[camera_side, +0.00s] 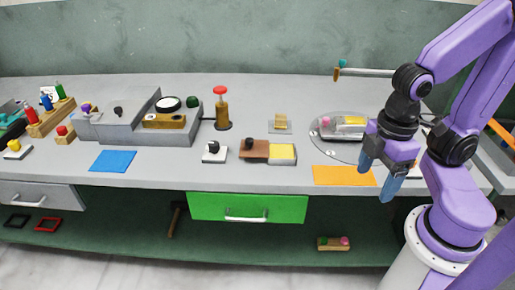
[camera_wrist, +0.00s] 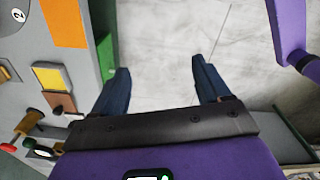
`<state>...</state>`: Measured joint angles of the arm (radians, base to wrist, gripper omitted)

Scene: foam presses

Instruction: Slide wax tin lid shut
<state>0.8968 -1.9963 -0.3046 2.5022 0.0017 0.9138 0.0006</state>
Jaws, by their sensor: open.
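The wax tin (camera_side: 282,153) is a low box on the bench, right of centre in the side view. Its yellow wax shows at the right end. A brown lid (camera_side: 256,149) with a dark knob (camera_side: 249,143) covers the left part, so the tin stands partly open. In the wrist view the yellow wax (camera_wrist: 47,77) and brown lid (camera_wrist: 60,101) are at the left. My gripper (camera_side: 378,175) is open and empty, to the right of the tin, near the bench's front edge. In the wrist view my gripper (camera_wrist: 160,66) has only floor between its fingers.
An orange mat (camera_side: 344,175) lies between tin and gripper. A round turntable (camera_side: 330,151) carries items behind it. A white block with black knob (camera_side: 214,152) stands left of the tin; a red-topped press (camera_side: 221,106) stands behind. A green drawer (camera_side: 247,207) is below.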

